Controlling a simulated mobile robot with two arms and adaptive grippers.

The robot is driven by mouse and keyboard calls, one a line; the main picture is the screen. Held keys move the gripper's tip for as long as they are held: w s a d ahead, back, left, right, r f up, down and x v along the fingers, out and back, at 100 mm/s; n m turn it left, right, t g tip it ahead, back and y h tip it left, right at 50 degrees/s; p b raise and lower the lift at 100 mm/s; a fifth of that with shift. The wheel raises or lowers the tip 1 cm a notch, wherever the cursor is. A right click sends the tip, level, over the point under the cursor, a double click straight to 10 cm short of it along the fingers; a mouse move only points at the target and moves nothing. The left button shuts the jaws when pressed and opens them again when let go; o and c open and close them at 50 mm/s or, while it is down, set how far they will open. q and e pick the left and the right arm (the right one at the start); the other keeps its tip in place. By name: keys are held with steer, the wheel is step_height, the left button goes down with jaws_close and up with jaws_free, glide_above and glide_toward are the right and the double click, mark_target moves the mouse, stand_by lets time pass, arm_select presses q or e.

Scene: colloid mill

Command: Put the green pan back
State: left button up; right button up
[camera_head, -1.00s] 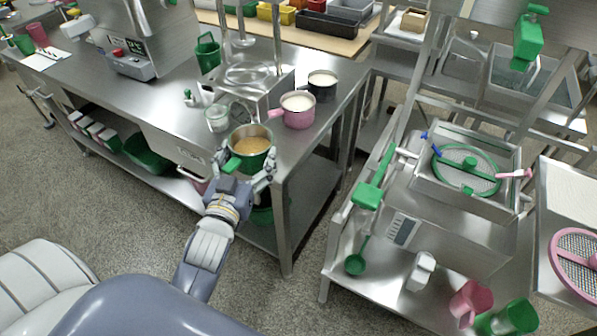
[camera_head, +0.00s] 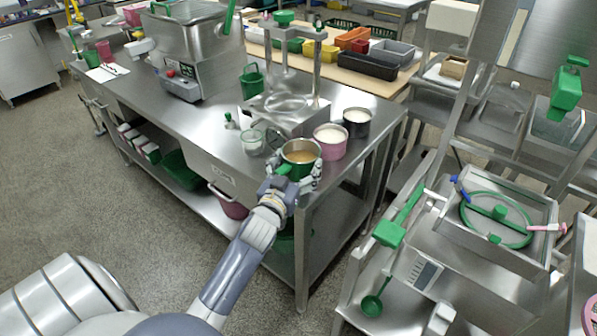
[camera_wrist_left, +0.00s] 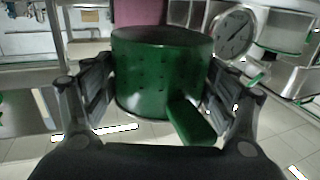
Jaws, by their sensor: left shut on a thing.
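The green pan (camera_head: 301,158) has tan contents and is level at the front right corner of the steel table (camera_head: 334,178). My left gripper (camera_head: 296,180) is shut on the pan, with its fingers on either side of the wall. In the left wrist view the pan (camera_wrist_left: 162,75) fills the middle between the fingers, its green handle (camera_wrist_left: 192,122) pointing toward the wrist. I cannot tell whether the pan's base touches the tabletop. My right gripper is not in view.
A pink pan (camera_head: 331,143) stands close behind the green pan on the right, and a black pan (camera_head: 357,122) stands beyond it.

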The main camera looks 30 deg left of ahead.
mark_target(294, 180)
arm_select(q)
steer(key=shift+w+a+f, duration=0.15)
steer(key=shift+w+a, duration=0.1)
steer(key=shift+w, duration=0.35)
step_height(294, 180, down, 2)
steer(key=shift+f, duration=0.6)
steer(key=o, duration=1.3)
steer(key=shift+f, duration=0.2)
steer(key=shift+c, duration=0.2)
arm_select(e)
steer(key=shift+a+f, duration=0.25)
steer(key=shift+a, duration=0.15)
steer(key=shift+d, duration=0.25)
